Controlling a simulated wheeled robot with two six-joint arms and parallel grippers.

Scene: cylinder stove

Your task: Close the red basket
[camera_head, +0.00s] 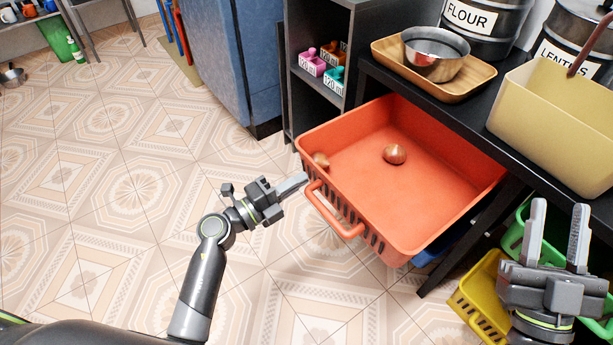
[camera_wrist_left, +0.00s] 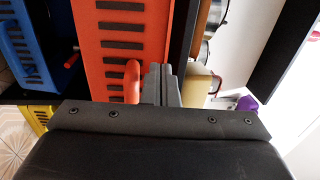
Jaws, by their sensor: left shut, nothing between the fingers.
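The red basket (camera_head: 440,180) is pulled out from under the black table, with two onions (camera_head: 395,154) inside. Its red handle (camera_head: 334,213) sticks out from the front wall toward the lower left. My left gripper (camera_head: 303,180) is shut and empty, its fingertips close to the basket's front rim near the handle's upper end. In the left wrist view the fingers (camera_wrist_left: 161,84) are together beside the handle (camera_wrist_left: 132,80), with the basket's slotted wall (camera_wrist_left: 120,40) behind. I cannot tell if they touch it. My right gripper (camera_head: 556,235) is open and empty at the lower right, apart from the basket.
The black table (camera_head: 478,122) above holds a wooden tray (camera_head: 470,88) with a metal bowl, a yellow bin (camera_head: 545,135) and dark drums. Yellow (camera_head: 480,295) and green baskets sit low on the right. A dark shelf (camera_head: 318,60) stands behind.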

